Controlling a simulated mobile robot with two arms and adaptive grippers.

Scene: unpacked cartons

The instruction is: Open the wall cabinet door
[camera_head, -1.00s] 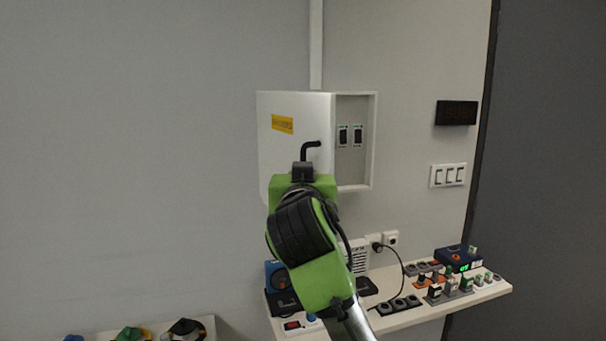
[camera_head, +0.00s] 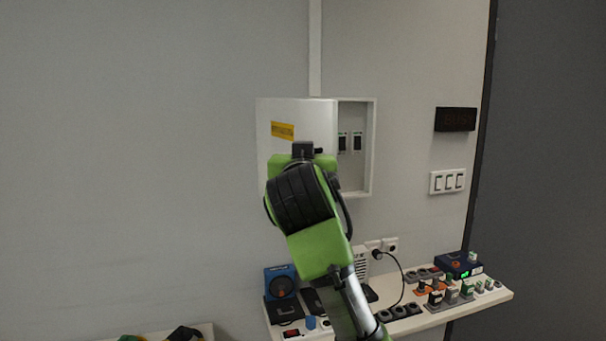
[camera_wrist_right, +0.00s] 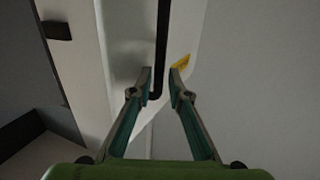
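The white wall cabinet (camera_head: 371,150) hangs on the wall in the head view. Its door (camera_head: 285,112) bears a yellow label (camera_head: 283,130) and stands partly open, with a strip of the inside and two dark switches showing at right. My right gripper is hidden behind its green wrist in the head view. In the right wrist view, the right gripper (camera_wrist_right: 160,77) has its fingers apart, one on each side of the black bar handle (camera_wrist_right: 161,40). I cannot tell whether either finger touches it. My left gripper is in neither view.
A shelf (camera_head: 440,316) with sockets, plugs and small devices runs below the cabinet. A dark display (camera_head: 455,119) and a switch panel (camera_head: 447,181) are on the wall to the right. The wall left of the cabinet is bare.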

